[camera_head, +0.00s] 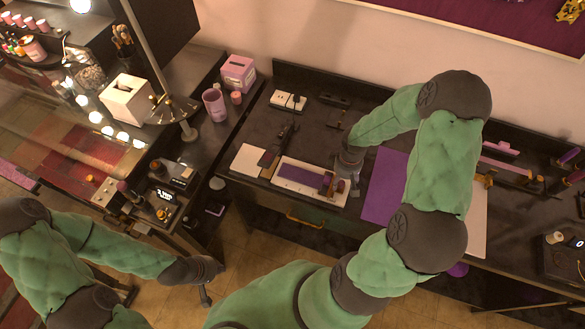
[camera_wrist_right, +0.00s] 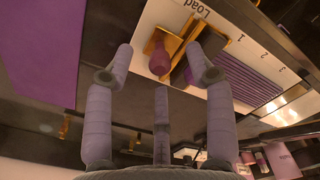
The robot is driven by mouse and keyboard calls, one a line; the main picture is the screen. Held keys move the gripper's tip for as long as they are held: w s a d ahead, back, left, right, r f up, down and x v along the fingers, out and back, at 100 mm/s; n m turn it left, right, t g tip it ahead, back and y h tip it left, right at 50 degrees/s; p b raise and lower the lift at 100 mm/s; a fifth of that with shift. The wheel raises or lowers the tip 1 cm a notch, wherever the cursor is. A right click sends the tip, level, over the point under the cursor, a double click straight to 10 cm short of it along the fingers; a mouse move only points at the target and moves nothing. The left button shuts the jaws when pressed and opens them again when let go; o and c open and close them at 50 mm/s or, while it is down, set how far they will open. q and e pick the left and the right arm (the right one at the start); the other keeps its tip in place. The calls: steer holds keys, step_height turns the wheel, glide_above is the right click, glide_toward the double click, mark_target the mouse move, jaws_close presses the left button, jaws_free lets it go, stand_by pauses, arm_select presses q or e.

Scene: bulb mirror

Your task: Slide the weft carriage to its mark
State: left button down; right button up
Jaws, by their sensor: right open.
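The weft carriage, brass with a purple knob (camera_wrist_right: 160,58), sits at the "Load" end of a white board (camera_wrist_right: 165,16) in the right wrist view. A dark bar with brass parts lies beside the knob. Purple threads (camera_wrist_right: 245,80) stretch along the board past the marks 1, 2 and 3. In the head view the board (camera_head: 283,184) lies on the dark bench. My right gripper (camera_wrist_right: 162,62) is open, its fingertips on either side of the knob in the picture; contact cannot be told. My left gripper (camera_head: 206,290) hangs low at the left, away from the board; its jaw is unclear.
A purple sheet (camera_head: 382,188) lies right of the board. A white pad (camera_head: 248,160) and a dark tool (camera_head: 275,146) lie to its left. A pink cup (camera_head: 214,105) and tissue boxes stand further left. My right arm covers part of the bench.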

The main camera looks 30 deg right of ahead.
steer(key=shift+r+p, duration=1.75)
steer(key=shift+r, duration=0.75)
steer(key=a+f, duration=0.1)
steer(key=a, duration=0.2)
steer(key=a+f+y, duration=0.1)
steer(key=a+f, duration=0.1)
steer(key=a, duration=0.1)
steer(key=w+a+f+m+y, duration=0.1)
steer(key=a+f, duration=0.1)
steer(key=a, duration=0.1)
steer(key=shift+a, duration=0.35)
steer(key=s+a+f+m+y, duration=0.15)
steer(key=s+a+f, duration=0.25)
steer(key=a, duration=0.5)
steer(key=s+a+f+m+y, duration=0.1)
steer(key=s+a+f+m, duration=0.3)
steer(key=a, duration=0.5)
step_height(320, 180, down, 14)
steer(key=w+a+n+b, duration=0.1)
steer(key=w+n+b, duration=0.1)
steer(key=b, duration=1.3)
steer(key=shift+w+a, duration=0.15)
steer(key=shift+w, duration=0.25)
steer(key=shift+h, duration=0.25)
